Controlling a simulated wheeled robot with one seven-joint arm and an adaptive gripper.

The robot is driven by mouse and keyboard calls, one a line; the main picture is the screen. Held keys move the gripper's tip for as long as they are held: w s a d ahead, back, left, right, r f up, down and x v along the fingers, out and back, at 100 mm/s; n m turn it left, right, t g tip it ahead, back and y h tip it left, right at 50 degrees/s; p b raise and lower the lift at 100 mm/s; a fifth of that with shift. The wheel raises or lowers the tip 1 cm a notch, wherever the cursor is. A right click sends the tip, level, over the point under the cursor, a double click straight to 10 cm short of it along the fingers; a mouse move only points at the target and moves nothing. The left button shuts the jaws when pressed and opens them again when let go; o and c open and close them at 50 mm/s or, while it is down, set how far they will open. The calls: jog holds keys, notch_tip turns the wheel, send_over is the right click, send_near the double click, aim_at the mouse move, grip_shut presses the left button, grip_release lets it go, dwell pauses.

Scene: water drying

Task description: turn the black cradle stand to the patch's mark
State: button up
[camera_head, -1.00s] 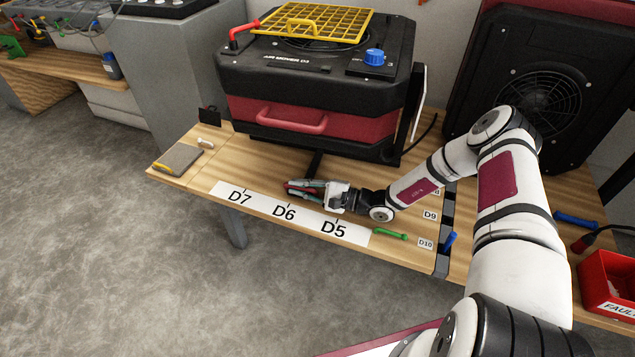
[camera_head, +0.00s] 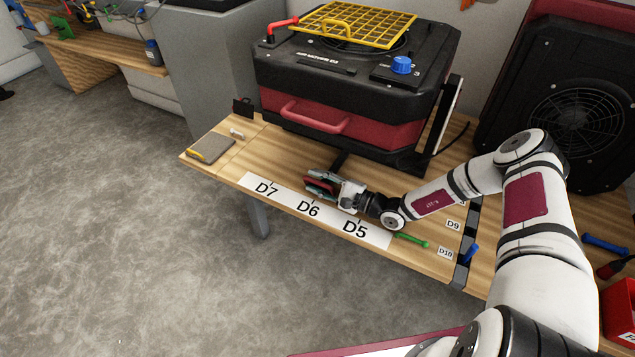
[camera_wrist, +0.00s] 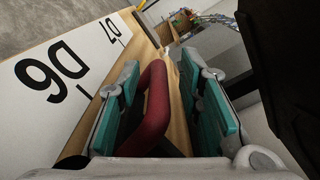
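The black cradle stand (camera_head: 340,161) lies under the black and red air mover (camera_head: 350,85); its dark bar reaches forward toward my gripper. My gripper (camera_head: 318,184) is low over the wooden bench, behind the D6 label. In the wrist view my gripper (camera_wrist: 160,95) has its teal-padded fingers on either side of a dark red loop handle (camera_wrist: 155,105). A gap shows between the loop and the right finger, so the gripper looks open around it. The handle's join to the stand is hidden. A white strip (camera_head: 285,203) carries D7, D6 and D5 with tick marks.
A green rod (camera_head: 411,240) lies right of the strip, near the D9 and D10 labels. A grey pad (camera_head: 211,148) lies at the bench's left end. A second dark fan unit (camera_head: 570,110) stands at right. Bare floor lies in front.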

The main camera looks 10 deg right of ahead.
jog(key=shift+v, duration=3.8)
